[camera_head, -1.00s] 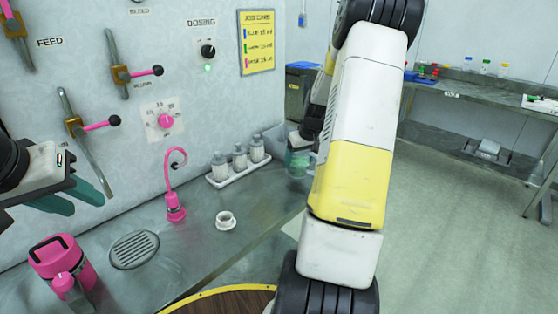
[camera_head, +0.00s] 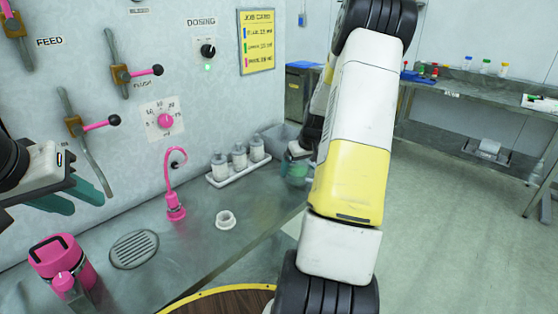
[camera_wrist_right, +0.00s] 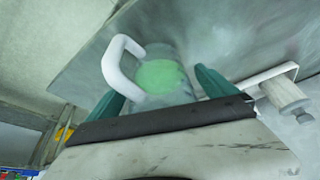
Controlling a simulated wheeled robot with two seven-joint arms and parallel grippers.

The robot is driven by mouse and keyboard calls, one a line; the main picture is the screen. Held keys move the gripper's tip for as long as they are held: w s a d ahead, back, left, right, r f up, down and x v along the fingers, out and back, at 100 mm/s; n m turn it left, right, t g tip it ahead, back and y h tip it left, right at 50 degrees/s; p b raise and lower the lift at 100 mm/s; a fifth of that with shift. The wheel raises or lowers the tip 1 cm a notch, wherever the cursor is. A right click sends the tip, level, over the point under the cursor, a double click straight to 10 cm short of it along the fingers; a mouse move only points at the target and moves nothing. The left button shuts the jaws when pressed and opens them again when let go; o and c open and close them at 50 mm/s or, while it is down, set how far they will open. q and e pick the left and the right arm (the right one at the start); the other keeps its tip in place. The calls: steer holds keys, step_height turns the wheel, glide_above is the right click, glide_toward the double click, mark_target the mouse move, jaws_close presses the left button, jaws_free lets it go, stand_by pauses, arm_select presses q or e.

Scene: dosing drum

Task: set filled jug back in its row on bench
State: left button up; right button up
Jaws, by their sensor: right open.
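The jug (camera_head: 296,170) is clear with green contents and stands near the right end of the steel counter, partly hidden by my right arm. In the right wrist view the jug (camera_wrist_right: 160,78) shows its white handle and green fill, and it sits between the teal fingers. My right gripper (camera_wrist_right: 160,92) is open around the jug; the head view shows the gripper (camera_head: 300,150) just above and beside it. I cannot tell whether the fingers touch the jug. My left gripper (camera_head: 76,196) is open and empty above the counter at the left.
A white tray (camera_head: 240,175) with 3 capped bottles lies left of the jug, with a grey bin (camera_head: 277,137) behind. A pink spout (camera_head: 175,195), white ring (camera_head: 225,220), drain grate (camera_head: 134,249) and pink canister (camera_head: 66,268) are on the counter. A side bench (camera_head: 470,85) stands far right.

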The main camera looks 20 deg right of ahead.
steer(key=v, duration=1.2)
steer(key=s+a+r, duration=0.2)
steer(key=a+r, duration=0.4)
steer(key=a, duration=0.2)
steer(key=s+a+r+t+y, duration=0.1)
steer(key=s+a+r, duration=0.2)
steer(key=s+a, duration=0.6)
steer(key=s+a+r+y, duration=0.1)
steer(key=s+a+r, duration=0.3)
steer(key=s+a, duration=0.5)
steer(key=s, duration=0.2)
steer(key=shift+s+n+t, duration=0.25)
steer(key=shift+n+t, duration=0.05)
steer(key=shift+t, duration=0.1)
steer(key=shift+r, duration=0.15)
